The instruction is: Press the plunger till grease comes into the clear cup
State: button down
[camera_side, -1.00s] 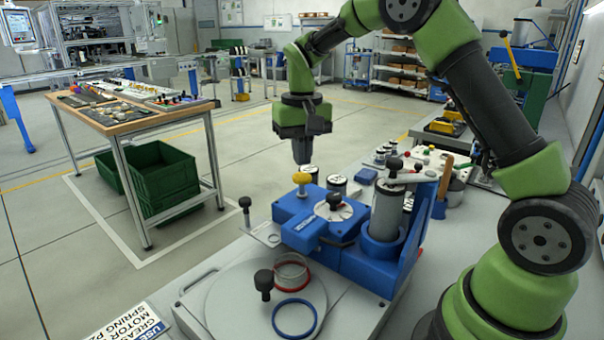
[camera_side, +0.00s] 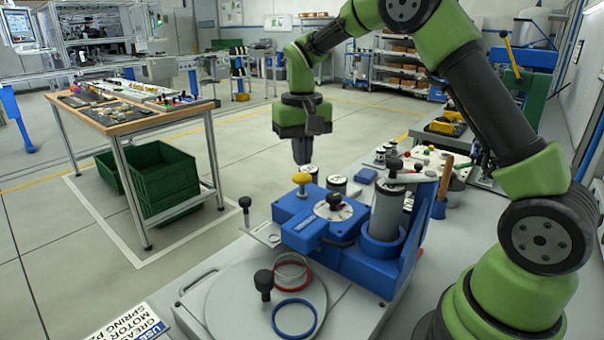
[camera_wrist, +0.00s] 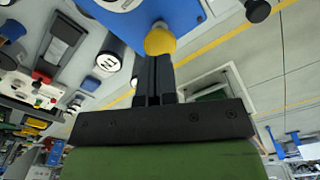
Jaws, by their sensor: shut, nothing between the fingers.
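My gripper (camera_side: 302,161) points straight down with its fingers together and holds nothing. It is just above the yellow knob of the plunger (camera_side: 302,178) on the blue block (camera_side: 305,205). In the wrist view, the knob (camera_wrist: 160,38) shows right at the fingertips (camera_wrist: 155,58); I cannot tell whether they touch. The clear cup (camera_side: 291,264) stands upright with a red ring around its lower part, on a round grey plate in front of the block. I see no grease in it, though its inside is small to make out.
A blue ring (camera_side: 294,318) and a black knob (camera_side: 264,284) are on the round plate near the cup. A grey cylinder (camera_side: 387,213) stands right of the block under a lever. Small jars (camera_side: 337,184) stand behind. A wooden table (camera_side: 130,118) is apart at left.

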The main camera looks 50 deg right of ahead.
aim_at(302, 174)
jog(key=shift+f, duration=0.1)
jog(key=shift+f, duration=2.25)
jog(key=shift+r, duration=3.85)
